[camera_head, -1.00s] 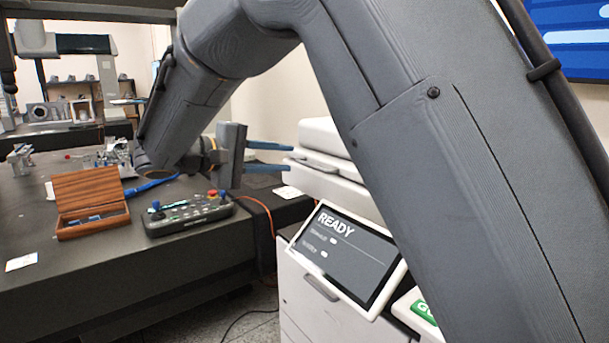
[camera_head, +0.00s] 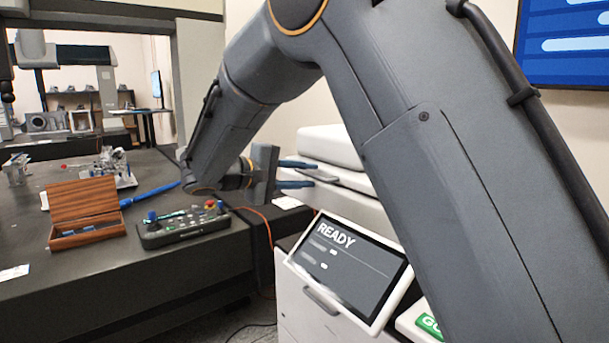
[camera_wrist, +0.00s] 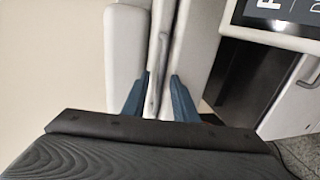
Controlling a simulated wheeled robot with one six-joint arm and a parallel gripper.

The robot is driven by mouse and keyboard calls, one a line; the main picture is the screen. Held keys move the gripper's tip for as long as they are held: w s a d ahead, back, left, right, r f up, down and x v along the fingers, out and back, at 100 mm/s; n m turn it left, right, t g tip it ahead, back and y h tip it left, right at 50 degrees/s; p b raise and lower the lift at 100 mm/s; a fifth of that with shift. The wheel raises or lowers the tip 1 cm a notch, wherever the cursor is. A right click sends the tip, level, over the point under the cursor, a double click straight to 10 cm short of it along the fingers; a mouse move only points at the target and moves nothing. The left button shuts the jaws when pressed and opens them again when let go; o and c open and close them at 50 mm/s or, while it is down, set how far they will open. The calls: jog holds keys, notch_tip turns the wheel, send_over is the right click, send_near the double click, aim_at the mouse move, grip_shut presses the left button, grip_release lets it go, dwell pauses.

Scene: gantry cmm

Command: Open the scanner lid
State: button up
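The white scanner (camera_head: 350,190) stands right of the table, and its lid (camera_head: 350,178) lies closed under a thick white top cover (camera_head: 330,143). A grey lid handle (camera_head: 322,176) is on its front edge and also shows in the wrist view (camera_wrist: 156,80). My gripper (camera_head: 311,174) is open at the lid's front edge, with one blue finger above the handle and one below. In the wrist view the two fingers (camera_wrist: 160,88) lie on either side of the handle with gaps. Part of the scanner is hidden behind my arm.
The tilted READY screen (camera_head: 347,265) is just below the gripper. On the dark table (camera_head: 150,280) to the left are an open wooden box (camera_head: 85,212) and a control box with joysticks (camera_head: 183,226). An orange cable (camera_head: 262,222) hangs at the table's edge.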

grip_shut()
dwell(1.4)
